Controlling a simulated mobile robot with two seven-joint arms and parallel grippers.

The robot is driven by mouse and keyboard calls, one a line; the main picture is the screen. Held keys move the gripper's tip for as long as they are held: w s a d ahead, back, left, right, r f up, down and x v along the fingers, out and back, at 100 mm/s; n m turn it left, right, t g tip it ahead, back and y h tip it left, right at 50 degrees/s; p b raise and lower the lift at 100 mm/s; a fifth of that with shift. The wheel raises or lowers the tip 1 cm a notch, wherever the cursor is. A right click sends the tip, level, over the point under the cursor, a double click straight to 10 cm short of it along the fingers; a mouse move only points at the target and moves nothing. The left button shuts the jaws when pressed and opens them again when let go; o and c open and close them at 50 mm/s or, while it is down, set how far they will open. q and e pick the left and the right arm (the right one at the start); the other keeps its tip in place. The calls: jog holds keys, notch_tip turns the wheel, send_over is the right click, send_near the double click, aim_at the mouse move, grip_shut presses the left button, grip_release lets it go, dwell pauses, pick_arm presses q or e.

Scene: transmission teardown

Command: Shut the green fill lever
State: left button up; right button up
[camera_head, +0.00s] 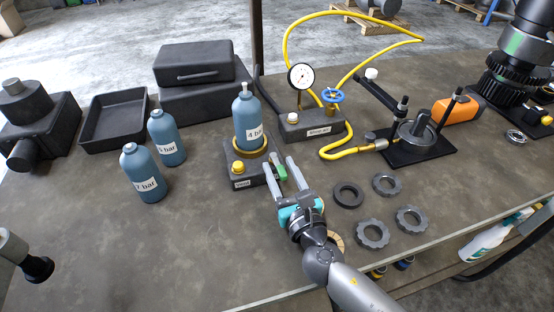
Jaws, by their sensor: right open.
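The green fill lever (281,173) is a small green piece at the right side of the dark fill station (244,183). A blue bottle labelled 4 bar (246,121) stands upright in the station's brass ring. My right gripper (279,162) is open, with one finger on each side of the lever as seen from the head. I cannot tell whether either finger touches it. The lever's lower part and pivot are partly hidden by the gripper.
Two more blue bottles (144,174) (166,138) stand left of the station. A gauge block (312,127) with a blue handwheel (332,96) and yellow hose (345,153) stands behind right. Several dark rings (372,234) lie right of my gripper. The front left bench is clear.

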jog(key=shift+x, duration=1.35)
grip_shut()
dwell(0.5)
